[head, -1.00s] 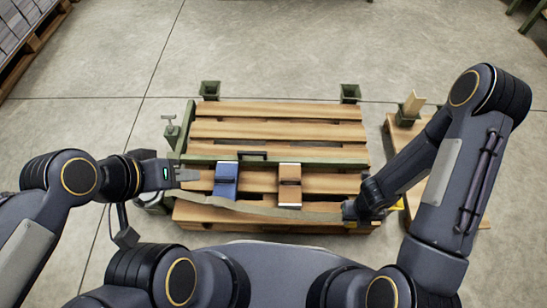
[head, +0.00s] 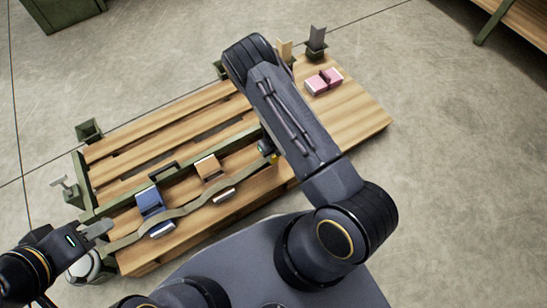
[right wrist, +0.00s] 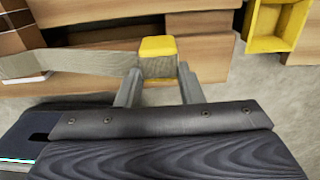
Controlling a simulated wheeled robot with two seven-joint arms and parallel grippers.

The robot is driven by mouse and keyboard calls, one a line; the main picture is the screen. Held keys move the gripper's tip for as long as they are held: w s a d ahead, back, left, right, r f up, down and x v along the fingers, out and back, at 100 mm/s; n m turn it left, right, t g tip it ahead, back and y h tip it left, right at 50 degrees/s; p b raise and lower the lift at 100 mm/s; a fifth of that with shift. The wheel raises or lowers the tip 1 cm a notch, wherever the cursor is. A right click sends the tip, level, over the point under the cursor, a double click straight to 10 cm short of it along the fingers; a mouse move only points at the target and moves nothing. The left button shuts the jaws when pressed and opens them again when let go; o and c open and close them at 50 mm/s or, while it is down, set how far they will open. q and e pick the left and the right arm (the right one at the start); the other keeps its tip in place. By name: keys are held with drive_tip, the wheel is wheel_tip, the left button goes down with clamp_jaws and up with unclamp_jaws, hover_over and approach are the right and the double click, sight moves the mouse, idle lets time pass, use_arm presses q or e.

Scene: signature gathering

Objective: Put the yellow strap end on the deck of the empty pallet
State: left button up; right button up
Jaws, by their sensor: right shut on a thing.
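The yellow strap end (right wrist: 158,48) is between the fingers of my right gripper (right wrist: 159,86) in the right wrist view. That gripper is shut on it. In the head view my right gripper (head: 267,152) is low over the pallet's right part, mostly hidden by my forearm. The grey-green strap (head: 180,212) runs left from it along the near side of the pallet. The slatted wooden pallet (head: 190,116) has a green bar across it. My left gripper (head: 98,230) is at the pallet's near left corner; its finger gap is unclear.
A blue block (head: 150,202) and a tan block (head: 209,167) sit at the green bar. Pink blocks (head: 323,82) lie on the wooden surface (head: 355,110) at the right. Green post sockets (head: 88,130) stand around the pallet. A yellow bin (right wrist: 272,25) shows in the right wrist view.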

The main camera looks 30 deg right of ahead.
sight(273, 156)
drive_tip(key=shift+w+d+f, duration=0.1)
drive_tip(key=shift+w+f, duration=0.3)
drive_tip(key=shift+f, duration=0.1)
drive_tip(key=shift+f+b, duration=1.05)
drive_tip(key=shift+f, duration=0.45)
drive_tip(key=shift+f, duration=0.2)
drive_tip(key=o, duration=1)
